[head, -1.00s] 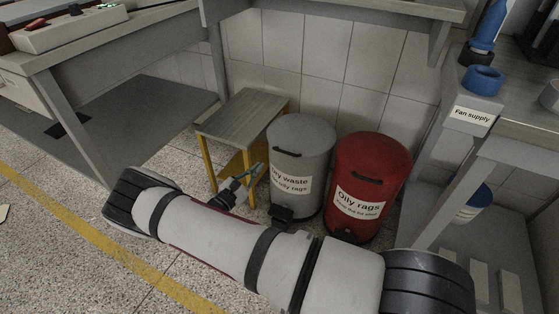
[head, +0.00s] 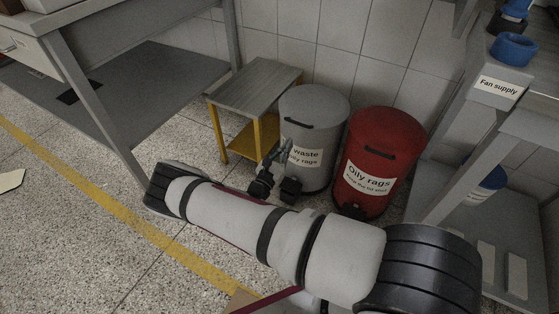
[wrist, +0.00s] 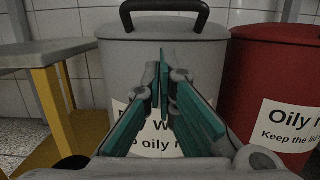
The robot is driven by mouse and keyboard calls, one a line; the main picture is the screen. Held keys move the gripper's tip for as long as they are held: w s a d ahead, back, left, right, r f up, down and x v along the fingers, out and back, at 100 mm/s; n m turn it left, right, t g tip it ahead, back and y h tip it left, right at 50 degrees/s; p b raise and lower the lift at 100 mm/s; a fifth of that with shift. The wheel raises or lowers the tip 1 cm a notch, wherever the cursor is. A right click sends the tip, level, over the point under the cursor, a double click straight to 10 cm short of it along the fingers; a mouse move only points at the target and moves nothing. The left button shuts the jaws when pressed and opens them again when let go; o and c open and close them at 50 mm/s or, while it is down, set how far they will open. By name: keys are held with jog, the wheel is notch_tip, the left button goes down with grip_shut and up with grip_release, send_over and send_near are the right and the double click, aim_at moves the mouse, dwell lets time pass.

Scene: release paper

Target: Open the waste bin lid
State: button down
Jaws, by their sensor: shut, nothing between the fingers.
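A grey waste bin (head: 314,105) stands against the wall with its lid down; its label is partly hidden by my gripper. In the wrist view the grey bin (wrist: 215,70) is straight ahead, with a dark handle (wrist: 165,12) at the lid's front. A red oily rags bin (head: 380,150) stands to its right, lid down, and also shows at the right of the wrist view (wrist: 275,75). My gripper (head: 286,146) is shut and empty in front of the grey bin's label. Its green-padded fingers (wrist: 165,70) point at the bin below the handle. I cannot tell whether they touch it.
A small yellow-legged table (head: 255,85) stands just left of the grey bin. A workbench (head: 120,35) is at the upper left. A grey bench with a fan supply label (head: 497,87) stands at the right. Speckled floor lies open at the front left.

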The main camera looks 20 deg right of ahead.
jog(key=r, duration=0.1)
jog(key=w+d+r, duration=0.1)
jog(key=d+r+b, duration=0.1)
jog(key=shift+w+r, duration=0.2)
jog(key=shift+w, duration=0.1)
